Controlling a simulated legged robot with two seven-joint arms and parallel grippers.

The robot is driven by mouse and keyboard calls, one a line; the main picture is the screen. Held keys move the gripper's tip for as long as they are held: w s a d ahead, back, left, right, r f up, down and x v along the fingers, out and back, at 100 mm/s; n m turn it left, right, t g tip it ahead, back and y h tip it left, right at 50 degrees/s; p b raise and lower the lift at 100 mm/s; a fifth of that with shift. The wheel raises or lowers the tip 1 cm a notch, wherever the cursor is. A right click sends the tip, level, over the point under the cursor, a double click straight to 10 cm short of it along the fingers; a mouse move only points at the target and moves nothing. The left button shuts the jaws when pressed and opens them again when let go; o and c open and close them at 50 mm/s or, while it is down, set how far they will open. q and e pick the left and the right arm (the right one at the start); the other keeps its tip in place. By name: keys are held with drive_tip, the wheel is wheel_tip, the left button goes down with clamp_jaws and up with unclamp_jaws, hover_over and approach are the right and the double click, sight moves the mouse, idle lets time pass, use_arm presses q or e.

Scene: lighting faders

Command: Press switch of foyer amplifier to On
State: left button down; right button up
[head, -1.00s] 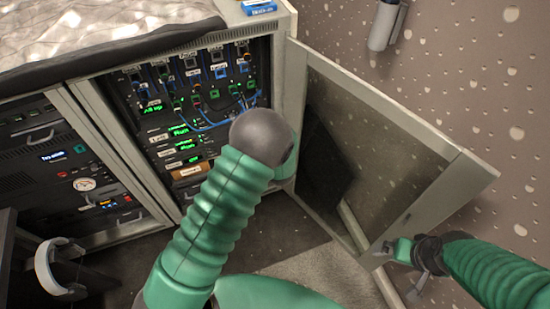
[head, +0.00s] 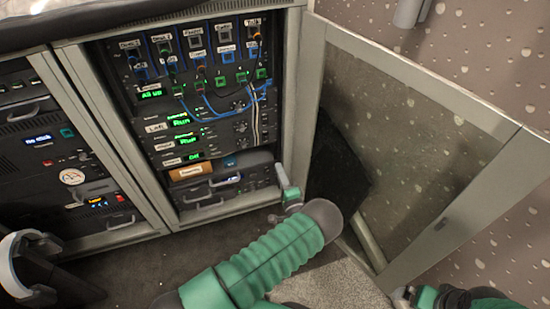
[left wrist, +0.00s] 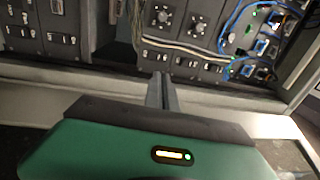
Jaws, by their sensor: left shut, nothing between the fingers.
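The open rack holds a stack of amplifiers with green displays. Two of them read Run, and the lowest, which I take for the foyer amplifier (head: 194,155), reads Off. Its label is too small to read, and I cannot make out its switch. My left gripper (head: 281,170) is shut and empty, in front of the rack's lower right edge, to the right of and below that display. In the left wrist view the closed fingers (left wrist: 160,80) point at the rack front, with knobs and small switches beyond. My right gripper (head: 405,294) shows partly at the bottom right, by the door.
The rack's glazed door (head: 400,130) stands open on the right. Blue patch cables (head: 215,112) hang across the upper panel. An orange-brown labelled strip (head: 190,171) lies below the displays. A second rack (head: 62,170) and a chair-like object (head: 25,265) are at left.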

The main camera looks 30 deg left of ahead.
sight(266, 137)
use_arm(q)
drive_tip(key=b+x, duration=0.1)
drive_tip(key=x, duration=0.3)
drive_tip(key=b+x, duration=0.2)
drive_tip(key=x, duration=0.1)
drive_tip(key=b+x, duration=0.2)
drive_tip(key=x, duration=0.2)
drive_tip(key=shift+w+a+f, duration=0.2)
drive_tip(key=shift+a+f, duration=0.05)
drive_tip(key=shift+a, duration=0.1)
drive_tip(key=shift+w+a+r, duration=0.3)
drive_tip(key=shift+w+a, duration=0.05)
drive_tip(key=shift+a, duration=0.1)
drive_tip(key=shift+a, duration=0.1)
